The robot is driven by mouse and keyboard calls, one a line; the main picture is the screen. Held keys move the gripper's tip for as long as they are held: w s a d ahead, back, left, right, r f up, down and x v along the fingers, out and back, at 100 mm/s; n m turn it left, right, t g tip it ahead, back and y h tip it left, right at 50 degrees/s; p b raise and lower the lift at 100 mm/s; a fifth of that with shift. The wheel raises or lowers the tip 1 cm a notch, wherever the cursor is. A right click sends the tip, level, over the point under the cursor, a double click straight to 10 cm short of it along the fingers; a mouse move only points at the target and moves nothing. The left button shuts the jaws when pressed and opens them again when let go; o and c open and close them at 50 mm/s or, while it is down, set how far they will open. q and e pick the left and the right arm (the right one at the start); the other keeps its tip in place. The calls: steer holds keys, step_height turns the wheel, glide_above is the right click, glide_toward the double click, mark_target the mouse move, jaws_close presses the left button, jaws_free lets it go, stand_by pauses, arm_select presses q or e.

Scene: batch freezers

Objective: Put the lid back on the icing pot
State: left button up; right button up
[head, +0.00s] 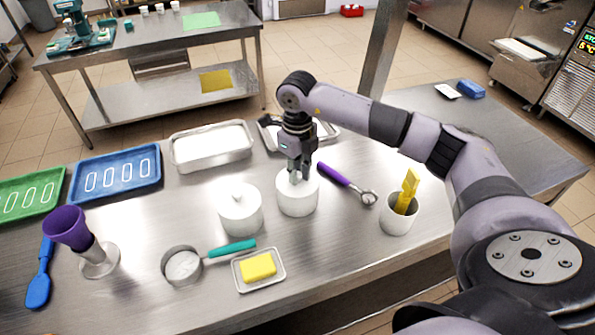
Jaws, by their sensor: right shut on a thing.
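Two white pots stand side by side on the steel table. The left white pot (240,212) has its lid on, with a small knob on top. The right white pot (297,200) is directly under my right gripper (296,177). My right gripper points down and is shut on a white lid (308,182) at the top of this pot. The fingers hide the lid's knob. I cannot tell whether the lid rests on the rim or is slightly above it. My left gripper is not in view.
A purple-handled scoop (350,186) and a white cup with yellow tools (398,217) lie to the right. A sieve (184,266), a yellow block on a small tray (257,268) and a purple funnel (70,230) are in front and left. Metal trays (212,160) stand behind.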

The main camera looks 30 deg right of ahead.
steer(key=o, duration=0.9)
steer(key=shift+c, duration=0.2)
steer(key=o, duration=0.5)
steer(key=shift+r, duration=0.1)
steer(key=shift+r+p, duration=2.1)
steer(key=shift+r, duration=1.3)
steer(key=shift+c, duration=0.7)
